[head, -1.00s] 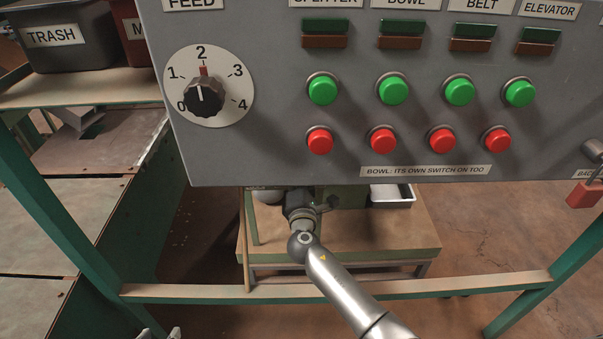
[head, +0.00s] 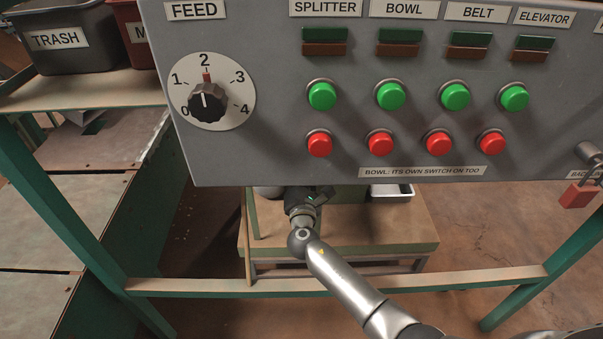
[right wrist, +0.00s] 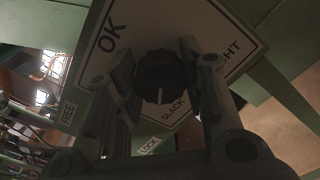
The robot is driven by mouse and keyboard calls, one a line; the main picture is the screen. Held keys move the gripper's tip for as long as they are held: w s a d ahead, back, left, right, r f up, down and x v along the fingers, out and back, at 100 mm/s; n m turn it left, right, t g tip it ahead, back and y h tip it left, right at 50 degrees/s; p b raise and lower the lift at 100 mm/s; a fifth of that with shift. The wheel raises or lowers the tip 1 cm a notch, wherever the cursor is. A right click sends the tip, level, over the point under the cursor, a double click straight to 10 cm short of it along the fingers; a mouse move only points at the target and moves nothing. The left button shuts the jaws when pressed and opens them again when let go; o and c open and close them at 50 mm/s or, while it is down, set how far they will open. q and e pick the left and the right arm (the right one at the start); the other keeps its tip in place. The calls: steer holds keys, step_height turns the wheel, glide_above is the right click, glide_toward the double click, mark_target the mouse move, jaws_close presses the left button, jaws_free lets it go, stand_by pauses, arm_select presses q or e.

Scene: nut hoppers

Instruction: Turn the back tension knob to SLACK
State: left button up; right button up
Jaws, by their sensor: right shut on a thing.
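The black tension knob (right wrist: 160,72) shows in the right wrist view on a pale plate (right wrist: 132,28) lettered OK, SLACK and, partly covered, a word ending in HT. Its white line points down in the picture, close to the word SLACK. My right gripper (right wrist: 158,62) has a finger on each side of the knob and is shut on it. In the head view my right gripper (head: 302,200) is below the grey panel, partly hidden by its lower edge, and the knob cannot be made out. My left gripper is out of view.
The grey control panel (head: 260,160) hangs just above my right arm, with a feed dial (head: 207,100), green and red buttons, and a red padlock (head: 579,194) at right. A green frame rail (head: 200,286) crosses below. LOCK (right wrist: 150,146) and FREE labels show near the knob.

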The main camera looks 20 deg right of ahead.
steer(key=shift+f, duration=0.1)
steer(key=o, duration=1)
steer(key=shift+s, duration=0.1)
steer(key=v, duration=1.2)
